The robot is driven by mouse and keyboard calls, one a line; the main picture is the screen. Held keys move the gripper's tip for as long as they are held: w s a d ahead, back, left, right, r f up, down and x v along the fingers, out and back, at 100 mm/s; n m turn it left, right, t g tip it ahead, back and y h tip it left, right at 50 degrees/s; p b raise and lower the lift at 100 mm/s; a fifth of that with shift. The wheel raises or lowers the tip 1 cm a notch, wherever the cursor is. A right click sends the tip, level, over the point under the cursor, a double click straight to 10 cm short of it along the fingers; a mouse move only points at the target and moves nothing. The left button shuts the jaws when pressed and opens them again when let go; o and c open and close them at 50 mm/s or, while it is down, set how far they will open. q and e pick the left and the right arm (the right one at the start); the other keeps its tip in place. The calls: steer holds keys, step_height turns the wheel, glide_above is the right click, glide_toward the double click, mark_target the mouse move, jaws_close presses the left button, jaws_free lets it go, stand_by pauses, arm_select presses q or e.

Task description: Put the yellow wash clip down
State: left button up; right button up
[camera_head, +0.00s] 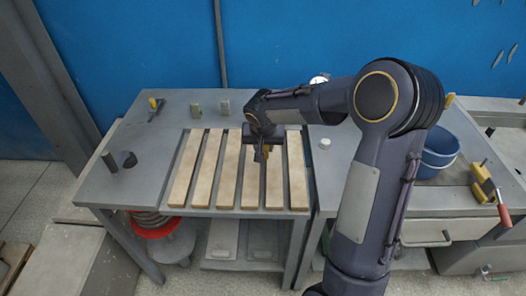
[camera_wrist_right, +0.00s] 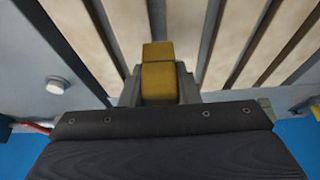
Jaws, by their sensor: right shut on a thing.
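The yellow wash clip (camera_wrist_right: 158,78) is a small blocky piece between the fingers of my right gripper (camera_wrist_right: 160,95) in the right wrist view. In the head view the right gripper (camera_head: 262,153) points down over the wooden slats (camera_head: 230,170), and a bit of the yellow clip (camera_head: 266,152) shows at its tip. The right gripper is shut on the clip. I cannot tell whether the clip touches a slat. My left gripper is not in view.
The grey table (camera_head: 115,180) holds a yellow-handled tool (camera_head: 155,105), two small blocks and a dark cylindrical fitting (camera_head: 124,160). A blue bucket (camera_head: 437,152) and a yellow clamp with a red handle (camera_head: 487,185) stand on the right bench. The left slats are clear.

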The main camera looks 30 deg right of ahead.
steer(key=shift+w+d+f, duration=0.2)
steer(key=shift+w+f, duration=0.1)
steer(key=shift+f, duration=0.1)
steer(key=shift+w+f, duration=0.15)
steer(key=shift+f, duration=1.55)
steer(key=shift+f, duration=0.1)
steer(key=o, duration=1)
steer(key=shift+c, duration=0.2)
